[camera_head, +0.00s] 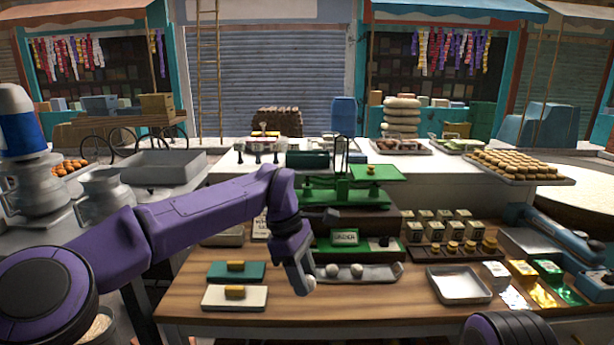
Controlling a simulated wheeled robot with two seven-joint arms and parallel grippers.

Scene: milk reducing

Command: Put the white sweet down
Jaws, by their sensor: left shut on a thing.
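My left gripper (304,284) points down over the wooden table (390,312), near its middle. It is shut on a small white sweet (310,284), mostly hidden by the fingers. From this view I cannot tell whether the held sweet touches the tray or table. Only a purple part of my right arm shows at the bottom right; its gripper is out of view.
A green balance scale (345,190) stands behind the tray. The table front between is clear.

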